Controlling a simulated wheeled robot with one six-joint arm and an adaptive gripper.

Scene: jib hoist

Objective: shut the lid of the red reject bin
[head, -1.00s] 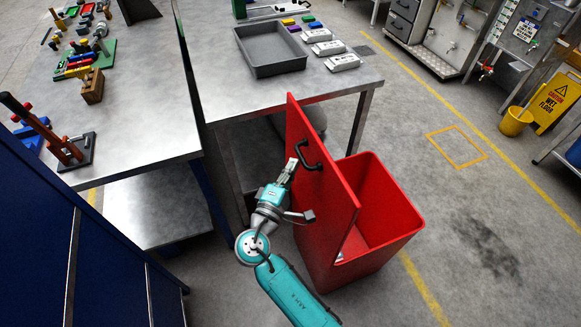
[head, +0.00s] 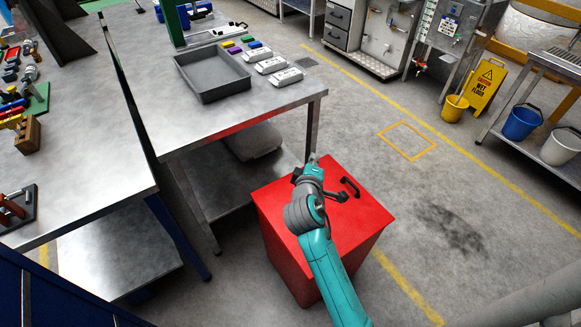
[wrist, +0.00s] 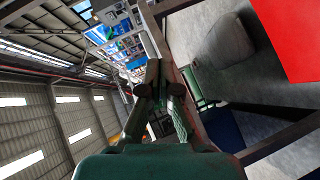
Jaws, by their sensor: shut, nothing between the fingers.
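The red reject bin (head: 280,245) stands on the floor beside the front table. Its red lid (head: 368,215) lies flat across the top, and no open gap shows in the head view. The lid's black handle (head: 350,188) faces up on the right part of the lid. My gripper (head: 313,160) is at the far edge of the lid, left of the handle, and holds nothing. My arm hides part of the lid and bin. In the wrist view my gripper (wrist: 163,75) has its fingers together, and a red surface (wrist: 290,38) shows at the upper right.
The metal table (head: 240,110) stands close behind the bin, with a grey tray (head: 212,75) and white boxes (head: 285,77) on top. A grey sack (head: 253,141) lies on its lower shelf. The floor to the right is clear up to the yellow wet-floor sign (head: 487,86).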

